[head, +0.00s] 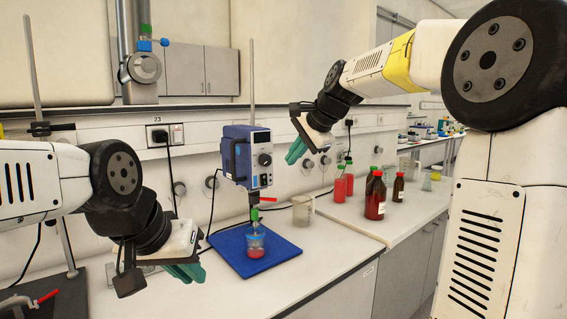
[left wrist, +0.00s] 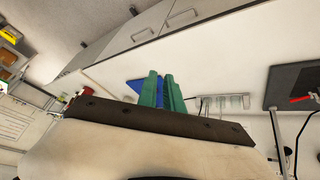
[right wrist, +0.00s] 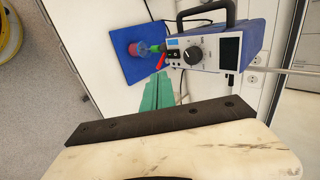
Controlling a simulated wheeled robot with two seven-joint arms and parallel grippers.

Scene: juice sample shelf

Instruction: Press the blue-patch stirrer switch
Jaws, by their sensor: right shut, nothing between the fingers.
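The blue stirrer (head: 247,160) hangs on a vertical rod above a blue mat (head: 286,247). A beaker with red liquid (head: 256,252) stands on the mat below. My right gripper (head: 292,156) is shut and empty, right of the stirrer; the right wrist view shows its teal fingers (right wrist: 158,93) below the panel, apart from it. My left gripper (head: 188,272) is empty, left of the mat, with a narrow gap between its fingers (left wrist: 161,90).
Brown bottles (head: 376,197), red bottles (head: 341,184) and an empty glass beaker (head: 302,210) stand on the bench right of the stirrer. The power cable hangs by the wall. The bench front before the mat is clear.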

